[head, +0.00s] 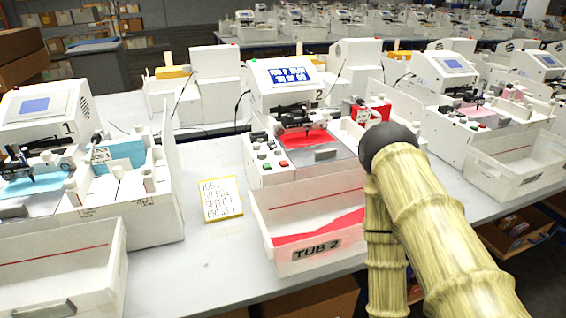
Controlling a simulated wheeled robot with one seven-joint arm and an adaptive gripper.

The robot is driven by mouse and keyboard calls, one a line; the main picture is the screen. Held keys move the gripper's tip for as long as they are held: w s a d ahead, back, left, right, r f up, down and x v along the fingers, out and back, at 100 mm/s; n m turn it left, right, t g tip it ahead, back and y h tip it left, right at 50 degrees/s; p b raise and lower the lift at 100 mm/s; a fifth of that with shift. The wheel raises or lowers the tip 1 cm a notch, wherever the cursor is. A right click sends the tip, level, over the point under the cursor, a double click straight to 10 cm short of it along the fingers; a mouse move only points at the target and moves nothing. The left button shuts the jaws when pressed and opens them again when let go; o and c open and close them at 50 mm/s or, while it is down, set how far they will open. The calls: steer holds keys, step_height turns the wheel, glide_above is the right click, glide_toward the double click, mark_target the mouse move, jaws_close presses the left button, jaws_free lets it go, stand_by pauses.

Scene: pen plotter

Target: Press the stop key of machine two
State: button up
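Machine two (273,100), white with a "2" on its side, stands at the middle of the table in the head view. Its blue screen (290,76) is lit with white text too small to read surely. A cluster of small keys (264,155), with red and green ones among them, sits on its front left panel. Key labels are too small to read, so I cannot tell which is stop. A red sheet (304,139) lies under its pen carriage. My arm rises at the right with a dark rounded joint beside the machine; my gripper is not in view.
A tub marked "TUB 2" (312,205), with red paper inside, stands before machine two. A handwritten yellow-edged card (222,200) lies on the table to its left. Machine one (45,110) stands at the left, another plotter (450,75) at the right.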

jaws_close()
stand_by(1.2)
